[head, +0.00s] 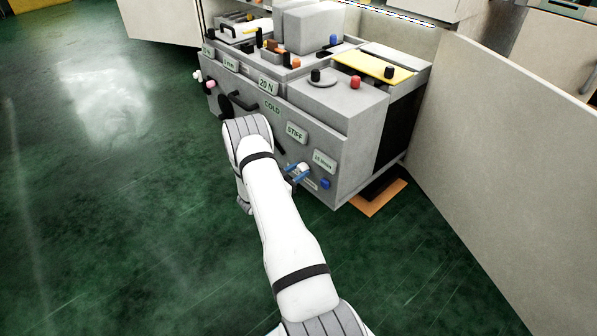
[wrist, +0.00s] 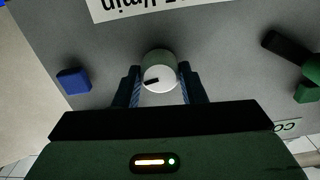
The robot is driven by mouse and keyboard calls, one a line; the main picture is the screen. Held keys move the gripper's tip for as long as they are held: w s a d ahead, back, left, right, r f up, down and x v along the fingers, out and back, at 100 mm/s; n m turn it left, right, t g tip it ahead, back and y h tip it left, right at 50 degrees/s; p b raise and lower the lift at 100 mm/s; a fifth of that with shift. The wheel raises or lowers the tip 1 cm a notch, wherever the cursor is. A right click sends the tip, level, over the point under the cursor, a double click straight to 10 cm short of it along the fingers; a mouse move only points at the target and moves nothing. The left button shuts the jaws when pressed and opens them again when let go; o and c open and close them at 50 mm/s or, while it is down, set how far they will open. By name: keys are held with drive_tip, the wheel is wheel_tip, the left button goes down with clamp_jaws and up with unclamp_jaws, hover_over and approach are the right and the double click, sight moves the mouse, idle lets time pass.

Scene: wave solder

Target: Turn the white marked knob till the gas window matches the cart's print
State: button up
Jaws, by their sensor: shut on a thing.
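The white knob (wrist: 159,72) with a black mark sits on the grey machine front in the wrist view. The mark lies near its middle and points to the left. In the head view the white knob (head: 303,167) is small, beyond the end of my arm. My gripper (wrist: 160,90) is shut on the knob, one finger on each side; its blue fingers (head: 297,173) also show in the head view. The gas window (wrist: 150,6) is a white plate by the knob, upside down and cut off, with "l/min" readable. In the head view the window (head: 324,160) is too small to read surely.
A blue knob (wrist: 73,81) sits beside the white one, also in the head view (head: 326,184). A black lever (wrist: 288,46) is on the other side. A pale panel (head: 510,130) stands at right; green floor is open at left.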

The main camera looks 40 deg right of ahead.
drive_tip(key=shift+n, duration=0.5)
drive_tip(key=shift+c, duration=0.4)
drive_tip(key=o, duration=1)
drive_tip(key=a+p, duration=0.2)
drive_tip(key=a, duration=0.6)
drive_tip(key=shift+s, duration=0.3)
drive_tip(key=shift+d, duration=0.1)
